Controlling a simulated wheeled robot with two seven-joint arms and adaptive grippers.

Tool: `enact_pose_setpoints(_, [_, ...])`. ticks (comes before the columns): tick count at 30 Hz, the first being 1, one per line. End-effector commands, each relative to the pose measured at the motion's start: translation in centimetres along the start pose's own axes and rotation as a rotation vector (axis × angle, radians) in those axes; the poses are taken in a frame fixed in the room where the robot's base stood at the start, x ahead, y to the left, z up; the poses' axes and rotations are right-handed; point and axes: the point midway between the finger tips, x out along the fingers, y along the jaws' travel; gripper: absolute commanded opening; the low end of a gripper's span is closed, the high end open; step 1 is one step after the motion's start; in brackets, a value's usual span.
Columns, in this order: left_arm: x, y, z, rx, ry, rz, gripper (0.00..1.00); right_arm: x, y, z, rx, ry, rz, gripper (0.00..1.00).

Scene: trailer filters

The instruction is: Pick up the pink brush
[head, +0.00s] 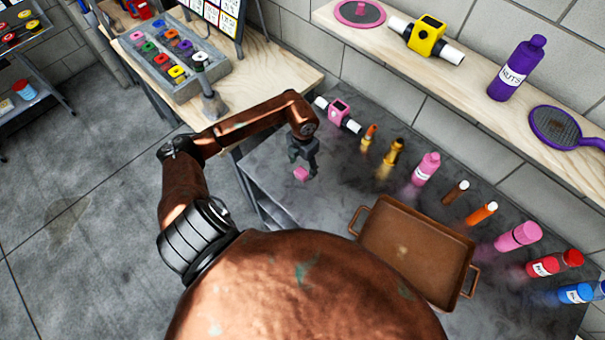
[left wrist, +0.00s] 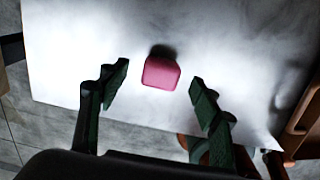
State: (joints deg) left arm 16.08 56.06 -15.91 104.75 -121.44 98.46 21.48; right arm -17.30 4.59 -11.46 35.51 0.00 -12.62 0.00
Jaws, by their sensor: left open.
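A small pink block-like thing (head: 301,174) lies on the grey metal table (head: 335,200), near the table's left end. I cannot tell for sure that it is the pink brush; no bristles or handle show. In the left wrist view the pink thing (left wrist: 160,73) is a rounded block, just beyond the fingertips and roughly midway between them. My left gripper (head: 303,162) is open and empty, pointing down just above it. Both fingers (left wrist: 157,85) are apart and do not appear to touch it. My right gripper is not in view.
A brown tray (head: 390,213) with handles lies to the right. Along the back stand a pink device (head: 339,111), a pink bottle (head: 426,168) and several other bottles. A wooden shelf (head: 470,85) runs above. A wooden bench (head: 285,75) with a grey rack (head: 160,62) is at the upper left.

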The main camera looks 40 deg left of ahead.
Motion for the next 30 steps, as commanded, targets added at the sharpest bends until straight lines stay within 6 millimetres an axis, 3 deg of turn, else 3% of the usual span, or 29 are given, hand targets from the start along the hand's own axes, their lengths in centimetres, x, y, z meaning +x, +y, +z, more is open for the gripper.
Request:
enact_pose_setpoints(10, [4.5, -0.3, -0.2, 0.002, 0.0, -0.003, 0.58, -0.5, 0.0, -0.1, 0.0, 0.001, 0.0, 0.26])
enact_pose_setpoints(19, [5.0, -0.3, -0.2, 0.005, -0.001, -0.002, 0.58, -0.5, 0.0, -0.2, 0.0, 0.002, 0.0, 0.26])
enact_pose_setpoints(30, [5.0, -0.4, -0.1, 0.005, -0.001, -0.002, 0.33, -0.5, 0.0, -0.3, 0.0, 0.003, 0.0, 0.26])
